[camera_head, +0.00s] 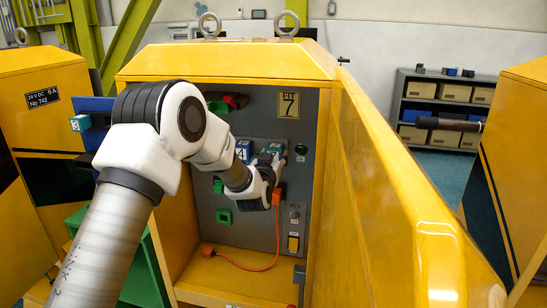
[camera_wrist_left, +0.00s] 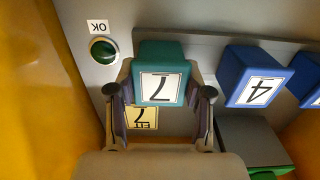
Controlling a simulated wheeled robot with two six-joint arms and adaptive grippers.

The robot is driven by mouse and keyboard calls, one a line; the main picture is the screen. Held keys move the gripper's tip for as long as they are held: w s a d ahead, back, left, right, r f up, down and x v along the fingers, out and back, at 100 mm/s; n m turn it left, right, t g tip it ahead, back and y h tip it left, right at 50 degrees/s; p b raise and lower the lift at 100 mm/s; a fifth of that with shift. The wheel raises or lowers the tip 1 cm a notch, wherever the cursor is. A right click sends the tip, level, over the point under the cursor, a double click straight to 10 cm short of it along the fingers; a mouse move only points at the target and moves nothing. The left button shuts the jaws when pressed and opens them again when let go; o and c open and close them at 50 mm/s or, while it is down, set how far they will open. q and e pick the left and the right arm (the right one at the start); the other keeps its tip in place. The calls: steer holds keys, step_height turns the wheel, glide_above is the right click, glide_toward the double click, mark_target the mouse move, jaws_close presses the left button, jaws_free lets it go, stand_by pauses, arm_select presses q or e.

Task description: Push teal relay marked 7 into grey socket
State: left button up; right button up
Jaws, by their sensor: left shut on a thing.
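The teal relay marked 7 (camera_wrist_left: 162,72) sits between the two fingers of my left gripper (camera_wrist_left: 160,108) in the wrist view, its label facing the camera upside down. The gripper is shut on its sides. In the head view my left gripper (camera_head: 268,178) is at the cabinet's back panel, and the top of the teal relay (camera_head: 273,147) shows just beyond it, right of the blue block marked 4 (camera_head: 243,150). The grey socket behind the relay is hidden, so I cannot tell how far in the relay sits. My right gripper is out of view.
A green lamp (camera_wrist_left: 103,50) labelled OK is close beside the relay. A yellow sign marked 7 (camera_head: 289,103) is above. An orange plug (camera_head: 277,196) with a cable is below the gripper. The yellow cabinet wall (camera_head: 375,170) bounds the right side.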

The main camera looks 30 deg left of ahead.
arm_select(q)
steer(key=o, duration=1.3)
steer(key=shift+w, duration=0.15)
steer(key=v, duration=1.2)
